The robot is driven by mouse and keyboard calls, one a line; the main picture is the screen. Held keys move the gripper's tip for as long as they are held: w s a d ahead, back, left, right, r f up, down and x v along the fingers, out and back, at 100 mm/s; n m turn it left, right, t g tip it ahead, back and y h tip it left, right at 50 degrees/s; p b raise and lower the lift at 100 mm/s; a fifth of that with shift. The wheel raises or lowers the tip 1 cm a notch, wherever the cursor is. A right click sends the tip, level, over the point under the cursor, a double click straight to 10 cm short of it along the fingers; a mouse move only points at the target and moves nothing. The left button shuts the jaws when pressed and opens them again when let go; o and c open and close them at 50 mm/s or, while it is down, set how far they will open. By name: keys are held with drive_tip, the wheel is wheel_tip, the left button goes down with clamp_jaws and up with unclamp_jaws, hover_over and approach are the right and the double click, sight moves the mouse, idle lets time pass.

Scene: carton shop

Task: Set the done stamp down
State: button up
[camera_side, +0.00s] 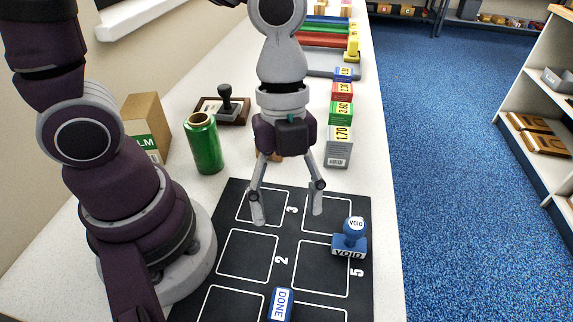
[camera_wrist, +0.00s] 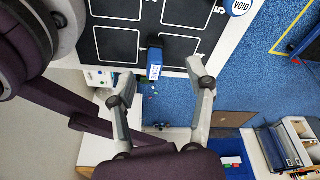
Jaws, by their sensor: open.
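The done stamp (camera_side: 279,304) is blue with a white DONE label. It is at the bottom edge of the side view, partly cut off, on the front part of the black numbered mat (camera_side: 237,294). I cannot tell if it stands upright or lies. It also shows in the wrist view (camera_wrist: 154,64), beyond my fingertips. My gripper (camera_side: 287,207) is open and empty, fingers pointing down over the mat's far squares near the 3, apart from the stamp. The wrist view shows the spread fingers (camera_wrist: 164,82) with nothing between them.
A blue void stamp (camera_side: 349,240) stands upright at the mat's right side, near the 5. Coloured price boxes (camera_side: 339,146) line the right table edge.

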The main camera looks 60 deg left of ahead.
drive_tip(key=w+a+r+n+t+y, duration=0.1)
drive_tip(key=a+r+n+t, duration=0.2)
drive_tip(key=a+n, duration=0.3)
drive_tip(key=a+r+n+t+y, duration=0.1)
drive_tip(key=a+r+n+t, duration=0.2)
drive_tip(key=n, duration=1.3)
drive_tip(key=a+r, duration=0.1)
drive_tip(key=a, duration=0.2)
drive_tip(key=shift+w+a+r+t, duration=0.15)
drive_tip(key=shift+w+a+t, duration=0.15)
drive_tip(key=shift+w+t, duration=0.1)
